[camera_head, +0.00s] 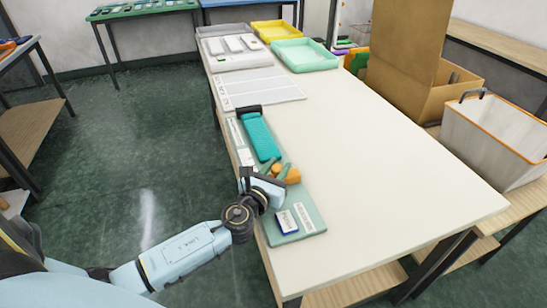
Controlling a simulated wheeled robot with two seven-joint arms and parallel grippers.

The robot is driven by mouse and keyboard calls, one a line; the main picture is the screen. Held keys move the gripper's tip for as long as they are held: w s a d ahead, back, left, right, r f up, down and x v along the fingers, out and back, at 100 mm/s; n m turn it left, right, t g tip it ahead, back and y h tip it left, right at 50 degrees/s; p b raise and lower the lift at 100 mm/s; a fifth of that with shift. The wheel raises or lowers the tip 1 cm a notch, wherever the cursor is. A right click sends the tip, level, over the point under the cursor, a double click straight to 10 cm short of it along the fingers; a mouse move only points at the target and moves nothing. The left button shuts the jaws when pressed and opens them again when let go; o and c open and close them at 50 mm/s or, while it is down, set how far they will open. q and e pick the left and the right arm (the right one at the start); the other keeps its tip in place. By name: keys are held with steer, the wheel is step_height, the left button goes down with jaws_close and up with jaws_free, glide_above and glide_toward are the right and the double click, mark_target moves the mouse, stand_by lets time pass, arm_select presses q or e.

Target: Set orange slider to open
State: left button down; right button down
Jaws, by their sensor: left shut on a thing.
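The orange slider (292,175) sits on a green board (310,213) along the near left edge of the long table. My left gripper (277,176) is at the slider, shut on it, and its body hides the slider's left side. A teal block (261,138) with a black end (248,112) lies on the board beyond the gripper. A white label and a dark blue-and-white piece (287,221) are at the board's near end. I cannot read the labels clearly. My right gripper is not in view.
The cream table (390,185) is clear to the right of the board. White sheets (258,91) and grey, yellow and mint (304,55) trays lie at its far end. A cardboard box (410,60) and a white bin (490,135) stand beyond its right side.

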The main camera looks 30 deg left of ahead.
arm_select(q)
steer(key=c, duration=1.1)
jaws_free()
steer(key=s+d, duration=0.1)
steer(key=s, duration=1.2)
steer(key=shift+s, duration=0.2)
steer(key=shift+o, duration=0.2)
